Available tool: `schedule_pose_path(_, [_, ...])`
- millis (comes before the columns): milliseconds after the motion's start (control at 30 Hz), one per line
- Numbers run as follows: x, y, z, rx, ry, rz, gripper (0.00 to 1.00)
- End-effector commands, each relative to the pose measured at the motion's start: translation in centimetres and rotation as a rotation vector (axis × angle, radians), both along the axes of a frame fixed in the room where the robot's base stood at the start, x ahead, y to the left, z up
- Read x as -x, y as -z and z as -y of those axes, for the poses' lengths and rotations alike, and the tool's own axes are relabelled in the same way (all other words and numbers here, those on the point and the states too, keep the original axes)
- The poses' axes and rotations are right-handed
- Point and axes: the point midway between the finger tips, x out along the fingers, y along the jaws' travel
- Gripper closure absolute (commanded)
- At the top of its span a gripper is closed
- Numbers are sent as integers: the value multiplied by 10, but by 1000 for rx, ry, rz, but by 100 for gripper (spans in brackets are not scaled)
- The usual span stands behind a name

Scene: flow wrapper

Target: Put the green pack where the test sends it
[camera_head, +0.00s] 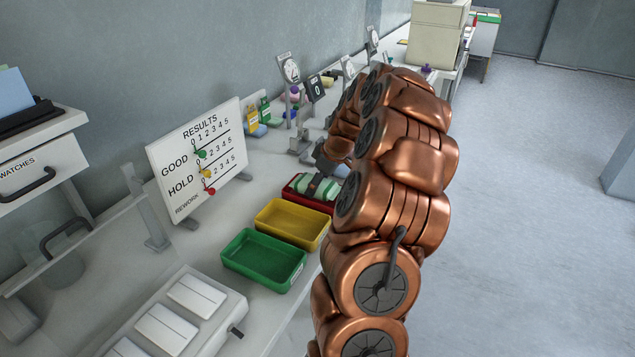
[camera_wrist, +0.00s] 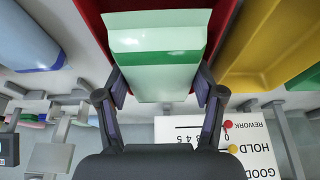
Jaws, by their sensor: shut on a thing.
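In the wrist view the red tray (camera_wrist: 92,18) lies behind the pack. In the head view the pack (camera_head: 326,190) shows at the red tray (camera_head: 296,197), within its outline; whether it rests on the tray floor I cannot tell. My gripper (camera_head: 317,185) is partly hidden by my arm. A yellow tray (camera_head: 291,225) and a green tray (camera_head: 263,261) stand beside it, both empty.
The results board (camera_head: 198,150) has GOOD, HOLD and REWORK rows with green, yellow and red markers. Dial gauges (camera_head: 290,70) and coloured packs (camera_head: 258,112) stand farther back. A white panelled box (camera_head: 181,312) is in front. My arm hides part of the bench.

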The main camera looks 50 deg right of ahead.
Motion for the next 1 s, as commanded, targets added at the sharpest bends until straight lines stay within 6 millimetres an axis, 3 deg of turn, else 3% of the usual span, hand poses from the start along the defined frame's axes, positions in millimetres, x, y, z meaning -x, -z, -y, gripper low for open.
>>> schedule_pose_path(67, [0,0,0,0,0,0,72])
schedule_pose_path(100, [0,0,0,0,0,0,29])
schedule_pose_path(333, [0,0,0,0,0,0,5])
schedule_pose_path(767, [1,-4,1,2,0,2,3])
schedule_pose_path(1000, [13,-34,5,2,0,2,3])
